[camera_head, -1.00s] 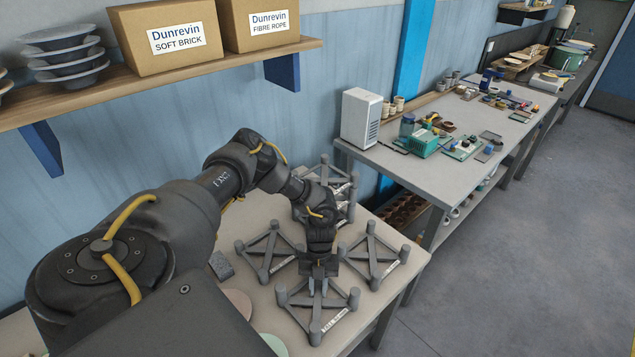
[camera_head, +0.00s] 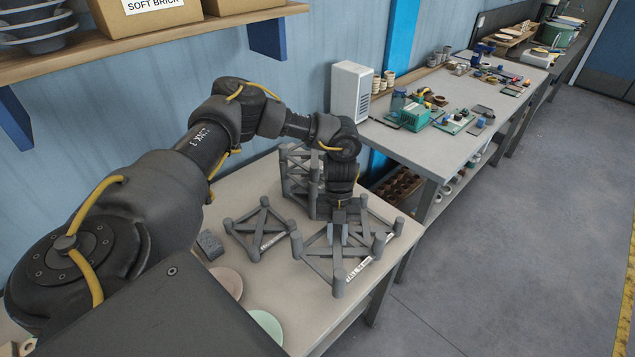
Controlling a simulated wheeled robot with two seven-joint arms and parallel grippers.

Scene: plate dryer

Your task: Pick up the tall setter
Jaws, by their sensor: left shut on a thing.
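My left gripper (camera_head: 338,234) is shut on the centre of a grey three-armed setter (camera_head: 337,287) with posts at its corners. A white label strip (camera_head: 358,270) runs along its side, its print too small to read. The held setter covers part of a similar setter (camera_head: 395,227) behind it to the right and seems raised above the table. Another such setter (camera_head: 260,228) stands on the table to the left. A taller grey stack or setter (camera_head: 297,172) stands at the back, partly hidden by my left arm. My right gripper is not in view.
A grey block (camera_head: 210,244), a pinkish disc (camera_head: 227,283) and a green disc (camera_head: 265,325) lie on the table (camera_head: 305,315) to the left. A shelf (camera_head: 150,41) with boxes overhangs the back. A second bench (camera_head: 425,150) stands beyond; floor is free at right.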

